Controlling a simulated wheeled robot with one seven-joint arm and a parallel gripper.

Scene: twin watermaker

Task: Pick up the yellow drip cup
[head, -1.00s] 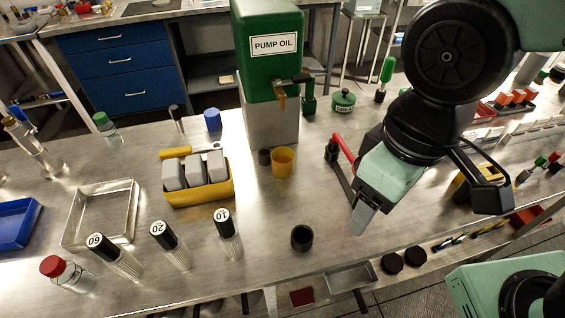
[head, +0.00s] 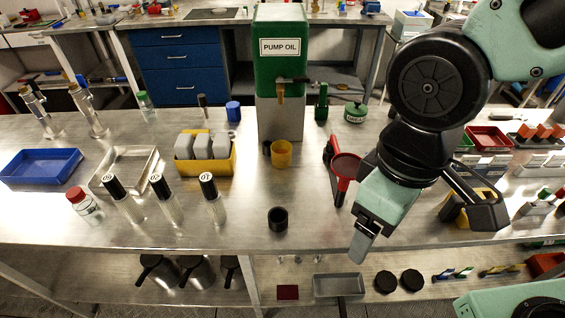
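The yellow drip cup (head: 281,153) stands upright on the metal bench, below the tap of the green pump oil tank (head: 280,68). A small dark cylinder stands just left of it. My gripper (head: 363,246) hangs over the front edge of the bench, to the right of the cup and nearer to me, well apart from it. Its fingers point down and look close together; the gap between them is not clear. Nothing shows held in it.
A black cup (head: 278,219) stands near the front edge. A yellow bin (head: 220,166) with grey blocks and several black-capped cylinders stand at left. Bench between both cups is clear.

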